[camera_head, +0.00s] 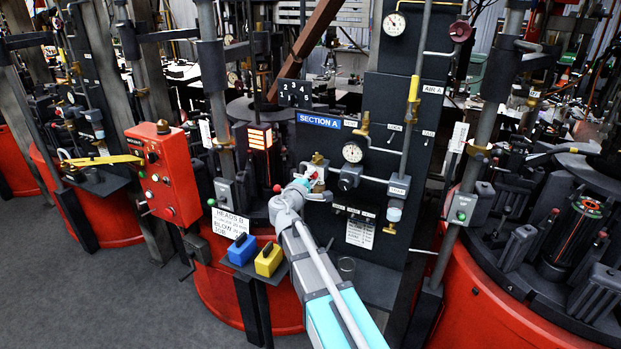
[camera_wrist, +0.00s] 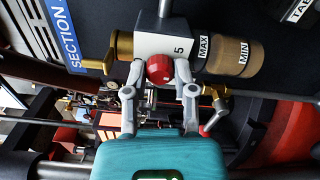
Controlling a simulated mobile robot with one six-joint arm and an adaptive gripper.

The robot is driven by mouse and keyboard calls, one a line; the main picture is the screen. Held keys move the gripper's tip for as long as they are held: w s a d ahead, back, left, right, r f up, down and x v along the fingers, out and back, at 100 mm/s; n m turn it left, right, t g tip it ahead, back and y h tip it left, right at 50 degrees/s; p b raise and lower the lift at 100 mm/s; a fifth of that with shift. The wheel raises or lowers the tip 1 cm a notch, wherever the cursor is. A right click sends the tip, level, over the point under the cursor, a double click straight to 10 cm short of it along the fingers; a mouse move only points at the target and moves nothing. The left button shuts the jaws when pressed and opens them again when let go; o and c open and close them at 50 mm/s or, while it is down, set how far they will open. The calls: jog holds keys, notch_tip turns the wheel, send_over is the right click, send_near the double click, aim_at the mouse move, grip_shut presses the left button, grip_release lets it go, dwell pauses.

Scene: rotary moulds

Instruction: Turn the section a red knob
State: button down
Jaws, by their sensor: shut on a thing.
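The red knob (camera_wrist: 159,69) is a small round cap on a white block marked 5 (camera_wrist: 174,45) in the wrist view. My gripper (camera_wrist: 160,78) has one finger on each side of the knob and is shut on it. The SECTION A sign (camera_head: 327,121) is on the dark panel in the head view, above the spot where my gripper (camera_head: 306,184) meets the panel fittings. The sign also shows sideways in the wrist view (camera_wrist: 68,38). In the head view my wrist hides most of the knob.
A brass fitting (camera_wrist: 122,46) and a MAX/MIN cylinder (camera_wrist: 232,57) sit close on either side of the knob. A pressure gauge (camera_head: 352,152) and pipes are just right of my gripper. A red control box (camera_head: 166,172) stands at the left. Grey floor (camera_head: 60,290) is clear at lower left.

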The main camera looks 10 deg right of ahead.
jog(key=shift+w+a, duration=0.1)
jog(key=shift+w, duration=0.1)
jog(key=shift+c, duration=2.2)
grip_release()
jog(key=shift+s, duration=0.1)
jog(key=shift+v, duration=0.75)
jog(key=v, duration=1)
jog(key=shift+s, duration=0.2)
jog(key=shift+a, duration=0.1)
